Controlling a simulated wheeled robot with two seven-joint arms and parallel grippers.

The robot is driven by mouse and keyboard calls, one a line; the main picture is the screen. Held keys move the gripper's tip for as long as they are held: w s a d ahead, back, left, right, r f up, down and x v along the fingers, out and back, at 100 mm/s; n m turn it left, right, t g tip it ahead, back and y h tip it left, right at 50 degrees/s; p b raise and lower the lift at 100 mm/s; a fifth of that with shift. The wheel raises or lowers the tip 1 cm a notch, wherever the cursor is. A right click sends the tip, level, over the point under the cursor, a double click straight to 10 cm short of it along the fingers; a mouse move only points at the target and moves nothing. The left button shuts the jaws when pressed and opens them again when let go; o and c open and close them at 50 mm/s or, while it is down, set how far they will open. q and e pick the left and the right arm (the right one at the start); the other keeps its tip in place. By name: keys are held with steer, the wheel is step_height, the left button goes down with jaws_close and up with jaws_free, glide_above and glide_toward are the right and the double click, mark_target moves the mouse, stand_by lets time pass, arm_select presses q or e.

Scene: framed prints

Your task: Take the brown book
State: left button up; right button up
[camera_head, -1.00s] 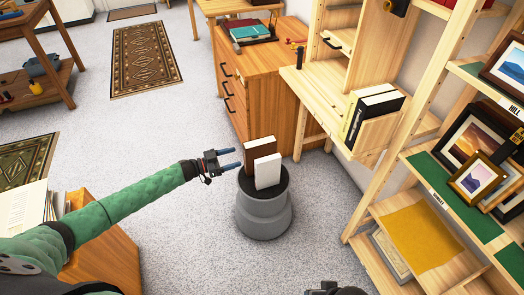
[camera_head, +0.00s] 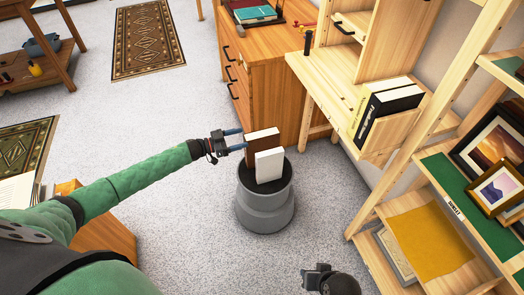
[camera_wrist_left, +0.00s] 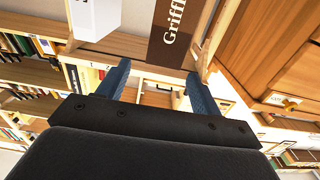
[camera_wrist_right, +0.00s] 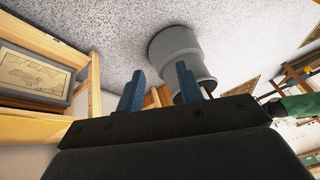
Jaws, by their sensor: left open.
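The brown book (camera_head: 263,145) stands upright in a grey round bin (camera_head: 264,212), beside a white book (camera_head: 269,166). My left gripper (camera_head: 242,139) is open and empty, with its blue fingertips just left of the brown book's upper part. In the left wrist view the brown book (camera_wrist_left: 177,38) shows white lettering and lies ahead of the fingers, towards the right finger; the white book (camera_wrist_left: 95,18) is at upper left. Whether a fingertip touches the book I cannot tell. My right gripper (camera_wrist_right: 160,70) is open and empty in its wrist view; the bin (camera_wrist_right: 182,58) is beyond it.
A wooden drawer cabinet (camera_head: 264,85) stands behind the bin. A wooden desk with upright books (camera_head: 388,108) is to the right. A shelf with framed prints (camera_head: 495,190) and yellow cloth (camera_head: 430,243) stands further right.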

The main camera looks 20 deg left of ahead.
mark_target(256, 145)
arm_select(q)
step_height(256, 145, down, 8)
steer(key=r+b, duration=0.1)
steer(key=b, duration=0.6)
steer(key=shift+f+x, duration=0.2)
steer(key=shift+x, duration=1.75)
steer(key=shift+f+x, duration=0.15)
steer(key=shift+x, duration=1.75)
steer(key=shift+w+a, duration=0.1)
steer(key=shift+w, duration=0.05)
jaws_close()
arm_select(e)
step_height(256, 145, down, 24)
steer(key=a+t, duration=0.2)
steer(key=t, duration=0.1)
steer(key=shift+s+a+y, duration=0.2)
steer(key=shift+s+y, duration=0.1)
steer(key=shift+s, duration=0.05)
